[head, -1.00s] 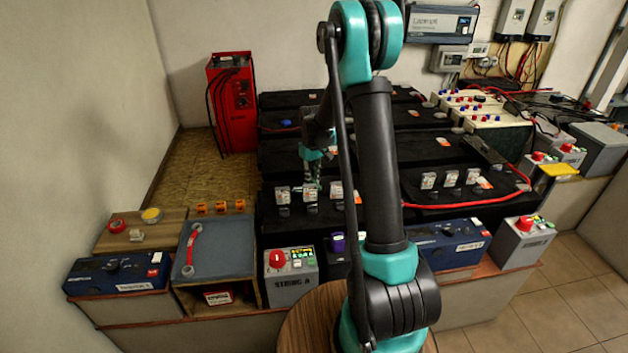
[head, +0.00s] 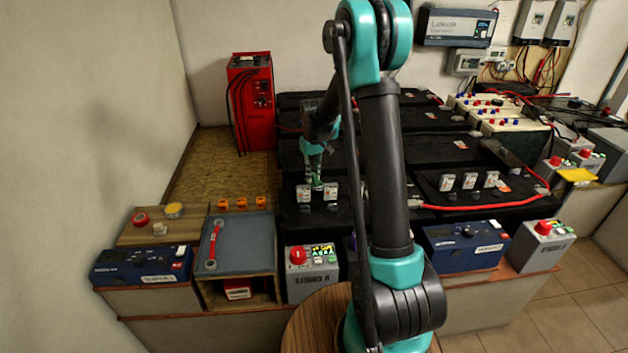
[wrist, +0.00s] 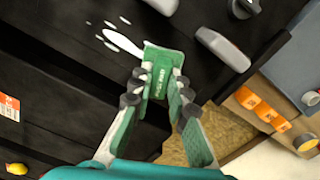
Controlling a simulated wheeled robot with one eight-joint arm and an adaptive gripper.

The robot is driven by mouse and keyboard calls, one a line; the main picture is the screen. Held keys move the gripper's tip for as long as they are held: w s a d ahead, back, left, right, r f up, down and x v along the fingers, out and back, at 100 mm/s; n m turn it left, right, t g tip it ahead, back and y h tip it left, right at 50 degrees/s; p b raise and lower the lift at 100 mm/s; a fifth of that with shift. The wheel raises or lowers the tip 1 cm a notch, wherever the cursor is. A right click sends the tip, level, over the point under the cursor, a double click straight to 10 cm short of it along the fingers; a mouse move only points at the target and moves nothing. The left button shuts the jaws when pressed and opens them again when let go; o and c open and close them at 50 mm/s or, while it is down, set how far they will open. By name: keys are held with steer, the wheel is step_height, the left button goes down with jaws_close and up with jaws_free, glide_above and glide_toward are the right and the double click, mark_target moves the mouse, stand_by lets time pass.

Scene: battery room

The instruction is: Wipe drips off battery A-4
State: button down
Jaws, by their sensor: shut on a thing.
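White drips (wrist: 122,42) show as a streak and several spots on a black battery top (wrist: 60,85) in the wrist view. The pad's tip reaches the right end of the long streak; whether it touches the top I cannot tell. In the head view my gripper (head: 317,180) points down over the left part of the black batteries, behind two pale upright blocks (head: 316,192). The drips cannot be made out there, and no A-4 label is legible.
Orange clips (head: 240,204) stand left of the batteries, behind a grey panel with a red-handled wrench (head: 214,245). A red charger (head: 250,100) stands at the back left. A grey box with a red knob (head: 312,270) is in front. A red cable (head: 480,206) crosses at right.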

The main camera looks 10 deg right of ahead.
steer(key=shift+r, duration=2.8)
